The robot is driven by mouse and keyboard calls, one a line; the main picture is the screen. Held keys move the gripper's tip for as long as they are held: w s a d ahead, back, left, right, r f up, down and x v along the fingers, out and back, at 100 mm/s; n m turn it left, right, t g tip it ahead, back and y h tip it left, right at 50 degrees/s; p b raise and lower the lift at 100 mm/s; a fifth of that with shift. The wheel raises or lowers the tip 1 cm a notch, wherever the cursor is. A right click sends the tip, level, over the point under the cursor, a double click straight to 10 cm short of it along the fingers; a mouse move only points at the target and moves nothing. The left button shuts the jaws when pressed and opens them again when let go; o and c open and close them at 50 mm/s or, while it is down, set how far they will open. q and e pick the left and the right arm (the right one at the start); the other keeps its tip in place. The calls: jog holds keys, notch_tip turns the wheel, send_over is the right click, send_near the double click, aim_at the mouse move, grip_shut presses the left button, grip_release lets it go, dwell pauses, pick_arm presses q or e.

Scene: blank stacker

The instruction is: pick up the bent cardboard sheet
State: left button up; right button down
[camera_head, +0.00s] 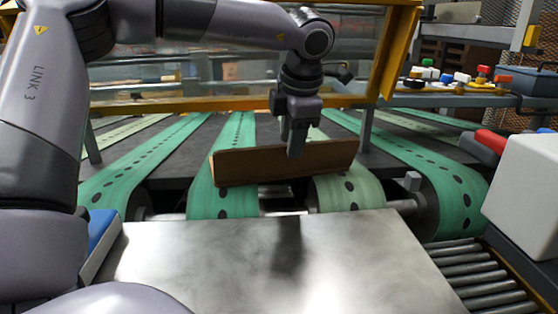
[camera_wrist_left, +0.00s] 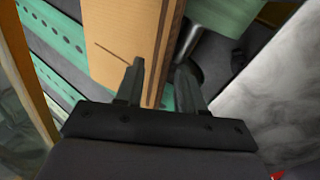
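The bent cardboard sheet (camera_head: 240,165) is brown and lies across the front ends of two green perforated belts, its broad face tilted toward me. In the left wrist view the sheet (camera_wrist_left: 120,40) fills the top middle, with a dark slit and a long fold or edge. My left gripper (camera_head: 297,152) points down at the sheet's upper edge, right of its middle. In the wrist view its fingers (camera_wrist_left: 158,80) are apart, with the sheet's edge between them and a gap beside the right finger. Contact cannot be told. My right gripper is not in view.
A bare metal table (camera_head: 270,255) lies in front of the belts. A yellow-framed clear guard (camera_head: 230,75) stands behind the gripper. A white box (camera_head: 525,190) and a roller track (camera_head: 480,275) are at the right. A blue-and-white block (camera_head: 98,238) sits at the table's left.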

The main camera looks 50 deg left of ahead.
aim_at(286, 174)
pick_arm(q)
jog(key=p+x, duration=0.1)
jog(key=x, duration=0.4)
jog(key=shift+d+f, duration=0.1)
jog(key=shift+f, duration=0.2)
jog(key=shift+s, duration=0.1)
jog(key=shift+c, duration=0.3)
grip_shut()
jog(key=shift+r, duration=0.1)
